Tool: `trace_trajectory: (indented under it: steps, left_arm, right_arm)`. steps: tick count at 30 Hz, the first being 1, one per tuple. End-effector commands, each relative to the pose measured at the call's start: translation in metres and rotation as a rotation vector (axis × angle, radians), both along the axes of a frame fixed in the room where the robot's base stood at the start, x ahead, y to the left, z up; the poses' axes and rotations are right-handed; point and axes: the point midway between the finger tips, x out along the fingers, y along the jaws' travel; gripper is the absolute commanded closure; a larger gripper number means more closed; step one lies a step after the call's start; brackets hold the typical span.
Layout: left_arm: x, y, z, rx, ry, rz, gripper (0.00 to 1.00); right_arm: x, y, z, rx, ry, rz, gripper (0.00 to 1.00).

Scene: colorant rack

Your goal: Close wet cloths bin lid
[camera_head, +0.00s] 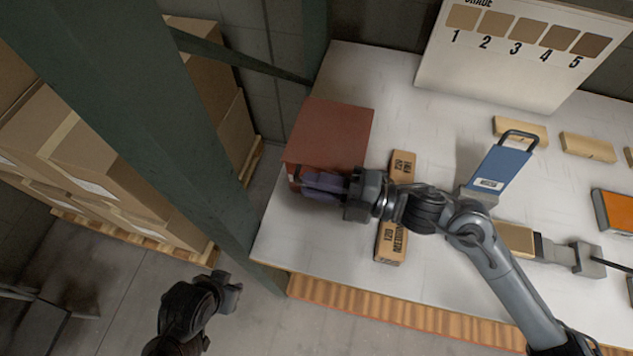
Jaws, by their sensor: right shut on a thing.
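The red wet cloths bin (292,170) stands at the left end of the white table. Its flat red lid (330,130) shows over the top, and I cannot tell whether it is fully down. My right gripper (346,190) is at the bin's front right corner, shut on a dark purple, cloth-like thing (322,184). That thing overlaps the bin's front in the picture and hides part of it; whether it touches the bin is unclear. My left gripper (234,290) hangs over the floor, away from the table, and its jaws are too small and dark to judge.
A brown labelled block (391,247) lies under my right wrist. A blue handled tool (500,167), wooden blocks (588,148) and an orange item (615,210) lie right. A numbered board (520,55) stands behind. A green post (150,110) and stacked boxes (110,160) are left.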

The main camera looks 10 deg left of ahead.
Motion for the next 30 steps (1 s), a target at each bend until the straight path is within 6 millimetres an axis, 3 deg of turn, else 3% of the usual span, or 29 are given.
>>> trace_trajectory:
  steps: [1, 8, 9, 12, 30]
  left_arm:
    - [0.0001, -0.0002, -0.0009, -0.001, 0.000, 0.001, 0.69]
    - [0.0001, -0.0020, -0.0009, -0.008, -0.001, 0.006, 0.69]
    - [0.0002, -0.0024, -0.0008, -0.011, 0.000, 0.007, 0.69]
    - [0.0003, -0.0032, -0.0008, -0.014, -0.001, 0.009, 0.69]
    - [0.0001, -0.0006, -0.0002, -0.003, -0.001, 0.001, 0.69]
  right_arm:
    - [0.0006, -0.0010, -0.0097, -0.013, 0.018, -0.004, 1.00]
    - [0.0009, -0.0015, -0.0129, -0.018, 0.024, -0.005, 1.00]
    - [0.0008, -0.0014, -0.0132, -0.018, 0.025, -0.005, 0.78]
    - [0.0011, -0.0016, -0.0129, -0.018, 0.024, -0.006, 0.63]
    - [0.0008, -0.0032, -0.0071, -0.011, 0.012, -0.004, 0.63]
